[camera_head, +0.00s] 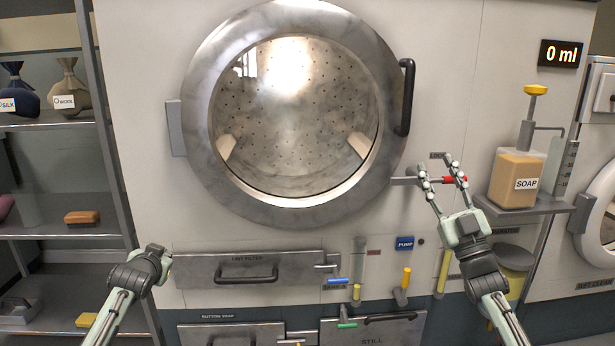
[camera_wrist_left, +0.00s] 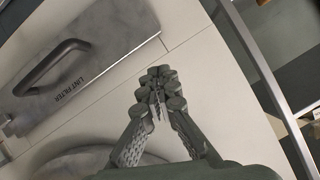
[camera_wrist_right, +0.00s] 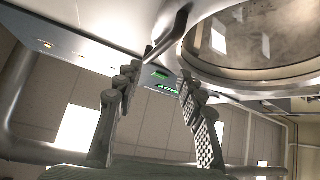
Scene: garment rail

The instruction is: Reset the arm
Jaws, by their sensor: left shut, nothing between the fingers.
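My left gripper (camera_head: 160,254) is at the lower left in the head view, just left of the lint filter drawer. Its fingertips meet with nothing between them in the left wrist view (camera_wrist_left: 160,82). My right gripper (camera_head: 442,178) is raised in front of the machine, right of the round door. Its fingers are spread apart, also in the right wrist view (camera_wrist_right: 158,80). A lever with a red grip (camera_head: 456,180) shows at the right fingers in the head view. I cannot tell whether they touch it.
The big round door (camera_head: 190,110) with its black handle (camera_head: 405,97) is above. The lint filter drawer (camera_head: 290,268) is below it. A soap dispenser (camera_head: 515,180) stands on a bracket right of my right gripper. Shelves (camera_head: 60,229) stand at left.

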